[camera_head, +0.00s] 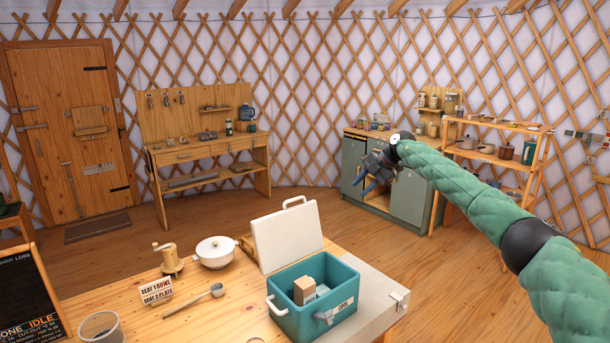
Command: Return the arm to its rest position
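My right arm (468,188), in a green quilted sleeve with dark joints, reaches in from the lower right, stretched out forward. My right gripper (368,180) is at its far end, dark and small, in front of the grey-green cabinet. It is held in the air beyond the near table, apart from the things on it. I see nothing clearly held in it, but its fingers are too small and dark to tell their spacing. My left arm and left gripper are out of view.
The near table (232,310) bears a teal cool box (290,318) with its white lid (287,238) raised, a white pot (215,252), a grinder (170,259) and a ladle (195,300). A wooden shelf (490,158) stands behind my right arm. The middle floor is clear.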

